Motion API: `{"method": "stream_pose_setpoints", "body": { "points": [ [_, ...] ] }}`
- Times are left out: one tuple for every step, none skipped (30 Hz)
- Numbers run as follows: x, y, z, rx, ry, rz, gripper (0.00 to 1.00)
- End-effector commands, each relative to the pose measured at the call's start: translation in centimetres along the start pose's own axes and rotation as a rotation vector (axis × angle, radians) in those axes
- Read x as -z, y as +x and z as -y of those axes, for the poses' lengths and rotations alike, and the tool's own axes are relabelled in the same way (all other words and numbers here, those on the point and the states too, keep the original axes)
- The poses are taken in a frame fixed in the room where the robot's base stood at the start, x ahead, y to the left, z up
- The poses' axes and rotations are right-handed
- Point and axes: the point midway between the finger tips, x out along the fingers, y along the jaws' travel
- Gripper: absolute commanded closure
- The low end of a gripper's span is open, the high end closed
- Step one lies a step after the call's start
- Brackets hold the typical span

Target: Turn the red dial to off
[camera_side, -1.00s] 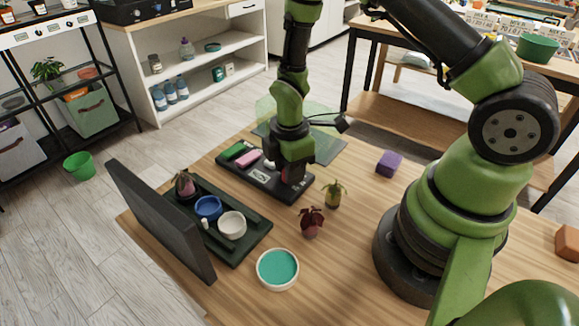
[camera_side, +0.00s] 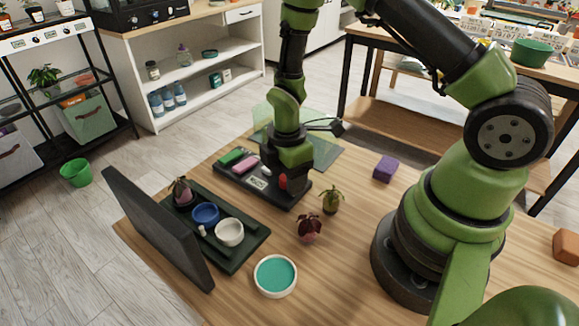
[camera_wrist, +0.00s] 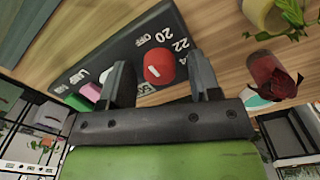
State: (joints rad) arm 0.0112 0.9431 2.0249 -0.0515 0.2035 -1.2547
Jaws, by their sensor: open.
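The red dial (camera_wrist: 158,68) sits on a black control panel (camera_wrist: 120,52) with white labels OFF, 20, 22 and 24 on its far side in the wrist view. A short white mark shows on the dial's top; I cannot tell exactly which label it faces. In the side view the dial (camera_side: 283,182) is at the panel's right end, partly hidden by my gripper. My gripper (camera_wrist: 159,60) is open, with one finger on each side of the dial. Gaps show between dial and fingers in the wrist view.
Green and pink pieces (camera_side: 244,164) lie on the panel's left part. A small yellow-green potted plant (camera_side: 331,199) and a dark red plant (camera_side: 309,226) stand close to the panel's right end. A tray (camera_side: 245,256) holds bowls. A purple block (camera_side: 386,168) lies farther right.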

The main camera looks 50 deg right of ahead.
Motion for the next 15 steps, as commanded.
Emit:
{"method": "stream_pose_setpoints", "body": {
  "points": [
    [0.04, -0.01, -0.07, -0.003, -0.001, -0.001, 0.42],
    [0.04, -0.01, -0.08, -0.003, -0.001, -0.001, 0.42],
    [0.05, -0.02, -0.09, -0.003, -0.001, -0.001, 0.42],
    [0.05, -0.02, -0.09, -0.003, 0.000, -0.001, 0.42],
    [0.05, -0.02, -0.10, -0.004, 0.003, -0.001, 0.42],
    [0.05, -0.02, -0.10, -0.004, 0.010, -0.001, 0.42],
    [0.06, -0.02, -0.11, -0.004, 0.019, -0.002, 0.42],
    [0.06, -0.02, -0.11, -0.004, 0.032, -0.002, 0.42],
    [0.06, -0.02, -0.11, -0.004, 0.056, -0.002, 0.42],
    [0.06, -0.02, -0.12, -0.004, 0.080, -0.002, 0.42],
    [0.06, -0.02, -0.12, -0.004, 0.108, -0.002, 0.42],
    [0.06, -0.02, -0.12, -0.004, 0.152, -0.002, 0.42],
    [0.05, -0.02, -0.13, -0.005, 0.189, -0.002, 0.42],
    [0.05, -0.02, -0.13, -0.005, 0.229, -0.002, 0.42],
    [0.05, -0.02, -0.13, -0.005, 0.286, -0.003, 0.42]
  ]
}}
